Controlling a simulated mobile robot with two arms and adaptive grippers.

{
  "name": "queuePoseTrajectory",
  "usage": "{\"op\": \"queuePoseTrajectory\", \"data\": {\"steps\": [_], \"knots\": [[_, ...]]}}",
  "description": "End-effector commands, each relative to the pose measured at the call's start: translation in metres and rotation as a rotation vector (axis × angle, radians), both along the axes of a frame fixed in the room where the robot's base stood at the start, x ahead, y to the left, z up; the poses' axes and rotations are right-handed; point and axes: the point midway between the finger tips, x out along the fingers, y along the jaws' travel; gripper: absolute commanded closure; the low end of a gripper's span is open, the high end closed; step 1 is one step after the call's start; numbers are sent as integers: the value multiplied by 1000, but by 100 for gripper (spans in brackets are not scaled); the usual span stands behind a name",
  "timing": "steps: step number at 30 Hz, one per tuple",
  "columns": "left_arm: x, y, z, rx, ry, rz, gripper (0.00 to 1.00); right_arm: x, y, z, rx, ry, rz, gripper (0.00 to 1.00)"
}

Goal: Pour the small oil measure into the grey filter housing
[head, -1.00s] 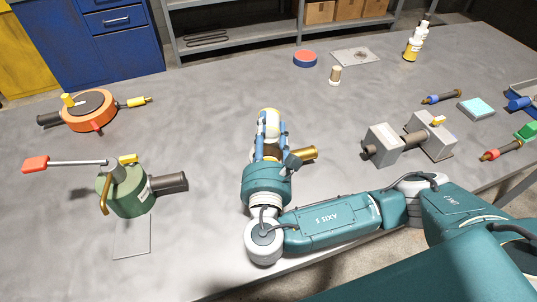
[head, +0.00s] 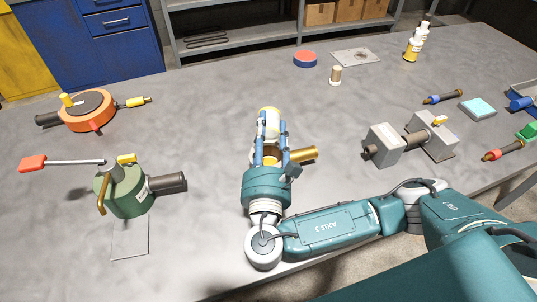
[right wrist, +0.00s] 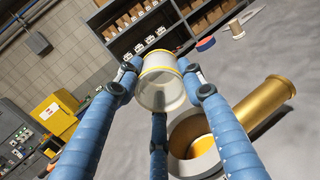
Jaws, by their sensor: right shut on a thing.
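The small oil measure (head: 268,122), a pale cup with yellow at its rim, is held by my right gripper (head: 269,136). In the right wrist view the measure (right wrist: 161,84) sits between the blue fingers (right wrist: 163,76), which are shut on it. The wrist picture is rolled, so I cannot tell the measure's exact tilt. The grey filter housing (right wrist: 197,140) shows below it as a round grey body with an open, amber-coloured inside and a brass stub (right wrist: 262,106). In the head view the gripper mostly hides the housing; the brass stub (head: 303,154) sticks out to the right. My left gripper is not in view.
A green can-like unit (head: 124,192) with a red-ended lever and an orange round unit (head: 88,112) stand at left. Grey blocks (head: 383,146) on a shaft stand at right. A red-blue disc (head: 305,59) and bottles (head: 412,48) are farther back.

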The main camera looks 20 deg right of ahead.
Motion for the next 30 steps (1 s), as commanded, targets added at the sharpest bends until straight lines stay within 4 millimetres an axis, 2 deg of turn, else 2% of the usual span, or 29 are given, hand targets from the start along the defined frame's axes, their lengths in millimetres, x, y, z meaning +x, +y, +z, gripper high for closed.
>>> {"op": "queuePoseTrajectory", "data": {"steps": [30], "knots": [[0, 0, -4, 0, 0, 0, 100, -3, 1, 11, -33, -97, 0, 94]]}}
